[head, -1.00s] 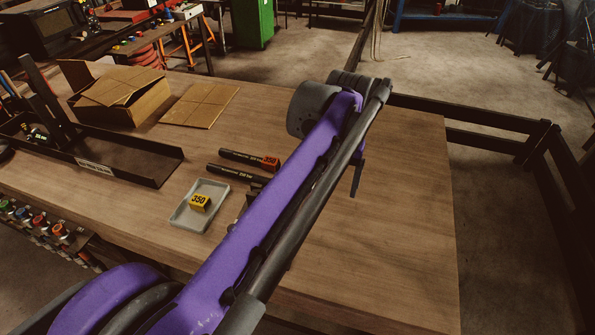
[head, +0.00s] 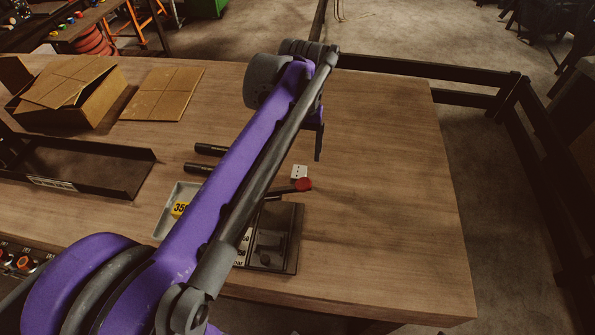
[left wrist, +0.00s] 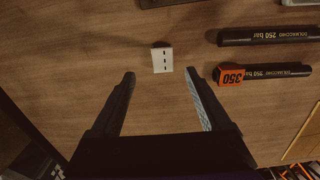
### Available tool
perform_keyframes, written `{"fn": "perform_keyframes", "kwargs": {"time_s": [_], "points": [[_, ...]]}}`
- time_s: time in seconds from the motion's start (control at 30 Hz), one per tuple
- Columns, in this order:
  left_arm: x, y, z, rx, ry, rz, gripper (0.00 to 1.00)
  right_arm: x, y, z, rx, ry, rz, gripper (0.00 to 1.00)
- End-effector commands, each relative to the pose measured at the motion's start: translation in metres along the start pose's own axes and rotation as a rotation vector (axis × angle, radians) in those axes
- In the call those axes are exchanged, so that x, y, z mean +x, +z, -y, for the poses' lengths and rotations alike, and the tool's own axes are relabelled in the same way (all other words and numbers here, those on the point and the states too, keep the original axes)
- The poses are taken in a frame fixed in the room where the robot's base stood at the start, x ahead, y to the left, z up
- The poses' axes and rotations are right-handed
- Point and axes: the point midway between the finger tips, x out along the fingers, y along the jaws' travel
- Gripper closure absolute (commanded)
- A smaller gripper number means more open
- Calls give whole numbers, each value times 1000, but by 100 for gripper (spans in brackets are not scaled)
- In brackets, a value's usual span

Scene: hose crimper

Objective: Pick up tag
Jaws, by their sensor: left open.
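A small white tag (head: 299,172) with dark marks lies on the wooden table, right of the purple arm in the head view. In the left wrist view the white tag (left wrist: 162,60) lies just ahead of the fingertips, between their lines. My left gripper (left wrist: 160,74) is open and empty, pointing at it. In the head view the left gripper (head: 318,150) hangs beyond the tag, partly hidden by its arm. An orange 350 tag (left wrist: 231,77) sits by a black hose in the left wrist view. A yellow 350 tag (head: 180,209) is in the tray. My right gripper is out of view.
Two black hoses (head: 210,149) lie left of the arm. A grey tray (head: 165,222), partly hidden, and a dark device with a red-knobbed lever (head: 285,235) stand nearer. A cardboard box (head: 70,95) is at the back left. The table's right side is clear.

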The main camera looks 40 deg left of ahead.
Motion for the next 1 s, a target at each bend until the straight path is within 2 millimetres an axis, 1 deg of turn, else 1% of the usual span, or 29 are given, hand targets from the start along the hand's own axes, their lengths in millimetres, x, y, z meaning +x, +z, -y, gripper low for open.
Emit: {"fn": "perform_keyframes", "kwargs": {"time_s": [0.03, 0.1, 0.27, 0.5, 0.6, 0.7, 0.87, 0.9, 0.97, 1.0], "points": [[8, 0, 0, 0, 0, 0, 20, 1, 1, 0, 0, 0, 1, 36], [16, 0, 0, 0, 0, 0, 20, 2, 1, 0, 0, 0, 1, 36], [27, -1, 1, 0, 0, 0, 20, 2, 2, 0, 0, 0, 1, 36], [62, -4, 4, 1, 0, 0, 20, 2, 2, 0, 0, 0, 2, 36], [71, -4, 4, 1, 0, 0, 20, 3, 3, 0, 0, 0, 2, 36], [74, -4, 4, 0, 0, 0, 20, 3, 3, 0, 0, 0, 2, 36], [74, -4, 4, 0, 0, 0, 20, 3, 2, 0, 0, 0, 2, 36], [74, -4, 4, 0, 0, 0, 24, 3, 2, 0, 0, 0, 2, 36], [74, -4, 4, 0, 0, 0, 34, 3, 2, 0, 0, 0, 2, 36], [74, -4, 4, 0, 0, 0, 42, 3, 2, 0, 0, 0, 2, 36]]}}
